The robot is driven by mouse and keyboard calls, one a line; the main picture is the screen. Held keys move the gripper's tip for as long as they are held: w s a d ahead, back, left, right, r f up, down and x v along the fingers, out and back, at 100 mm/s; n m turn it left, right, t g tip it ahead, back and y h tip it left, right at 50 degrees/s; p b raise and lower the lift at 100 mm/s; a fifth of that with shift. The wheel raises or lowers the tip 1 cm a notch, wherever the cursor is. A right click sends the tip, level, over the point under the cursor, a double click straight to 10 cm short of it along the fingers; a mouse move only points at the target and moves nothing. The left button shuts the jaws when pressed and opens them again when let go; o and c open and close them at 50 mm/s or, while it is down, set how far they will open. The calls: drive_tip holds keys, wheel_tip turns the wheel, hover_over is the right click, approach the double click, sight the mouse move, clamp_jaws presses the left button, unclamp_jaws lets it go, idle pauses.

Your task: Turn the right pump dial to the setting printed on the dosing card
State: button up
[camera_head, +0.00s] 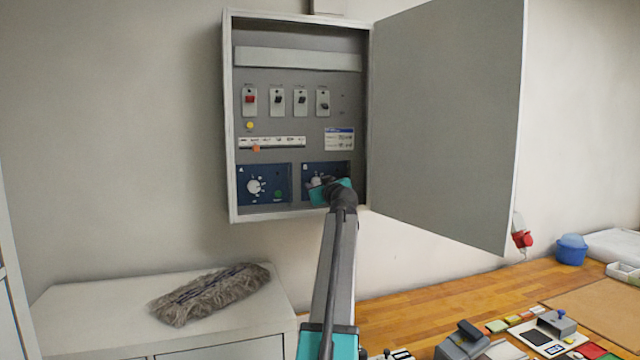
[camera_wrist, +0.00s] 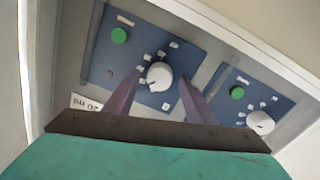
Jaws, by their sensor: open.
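The right pump panel (camera_head: 341,167) is a dark blue plate low in the open grey cabinet. My gripper (camera_head: 325,188) is in front of it and hides much of it. In the wrist view, which looks upside down, the round white right pump dial (camera_wrist: 159,76) sits between the two fingertips of my open gripper (camera_wrist: 160,84). I cannot tell whether the fingers touch it. Small white marks ring the dial; their print is too small to read. The dosing card (camera_head: 339,139), white with a blue header, is above the right panel; its text is unreadable.
The left pump panel (camera_head: 263,184) has its own white dial (camera_head: 256,186) and green button. Several switches and a slider strip (camera_head: 272,142) are above. The cabinet door (camera_head: 447,120) stands open at right. A mop head (camera_head: 209,293) lies on the white cabinet below.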

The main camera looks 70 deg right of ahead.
drive_tip(key=c, duration=1)
drive_tip(key=shift+d, duration=0.15)
drive_tip(key=shift+c, duration=0.2)
